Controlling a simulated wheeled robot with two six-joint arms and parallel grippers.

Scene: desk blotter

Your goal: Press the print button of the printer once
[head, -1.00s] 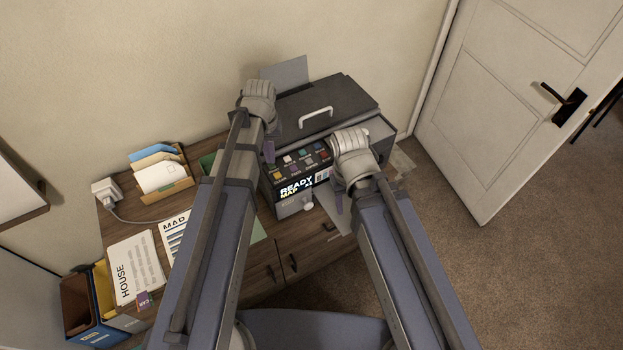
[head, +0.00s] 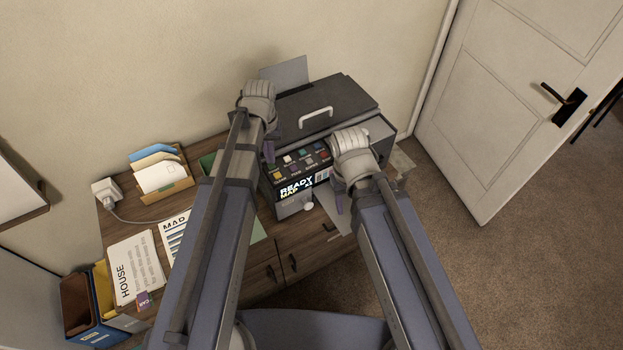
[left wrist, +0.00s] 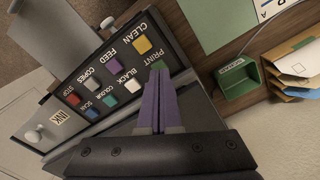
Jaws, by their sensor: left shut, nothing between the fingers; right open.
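The dark printer (head: 350,95) stands on the wooden desk, its button panel facing me. Its display (head: 297,188) reads READY and MAP. In the left wrist view, the green print button (left wrist: 158,64) sits beside the PRINT label, between the yellow CLEAN button (left wrist: 143,45) and the white BLACK button (left wrist: 132,86). My left gripper (head: 269,152) is shut and empty at the panel's left end. Its purple fingertips (left wrist: 158,76) overlap the lower edge of the print button; I cannot tell whether they touch it. My right gripper (head: 339,204) is open and empty before the printer's right front.
A green tray (left wrist: 238,82) and a holder with envelopes (head: 163,176) stand left of the printer. Printed sheets (head: 136,266) and a file box (head: 83,303) lie further left. A white knob (head: 308,206) sticks out of the printer's front, beside the right gripper.

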